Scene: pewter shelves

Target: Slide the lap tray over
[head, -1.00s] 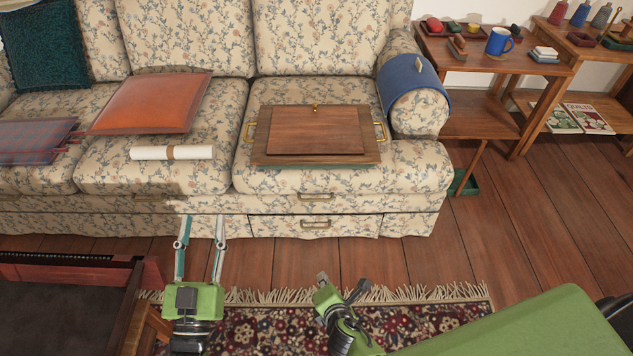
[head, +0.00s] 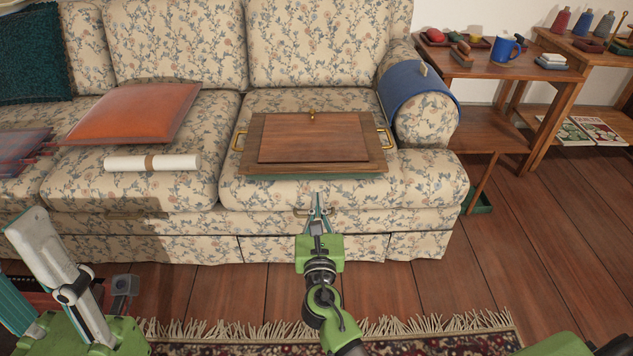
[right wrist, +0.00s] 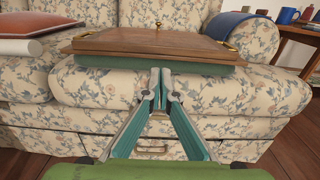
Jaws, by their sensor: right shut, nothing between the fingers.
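The lap tray (head: 260,165) is a flat brown wooden board with a raised panel, a brass handle on each side and a small brass knob at the back. It lies on a green base on the right seat cushion of the couch; it also shows in the right wrist view (right wrist: 165,44). My right gripper (head: 316,196) is shut and empty, its fingertips just below and in front of the tray's front edge. In the right wrist view its fingers meet close to the green base; contact cannot be told. My left gripper (head: 22,255) is partly cut off at lower left, fingers apart and empty.
A blue cover (head: 418,88) drapes the right armrest. A wooden side table (head: 490,68) with a mug (head: 506,47) stands right. The cushion around the tray is clear.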

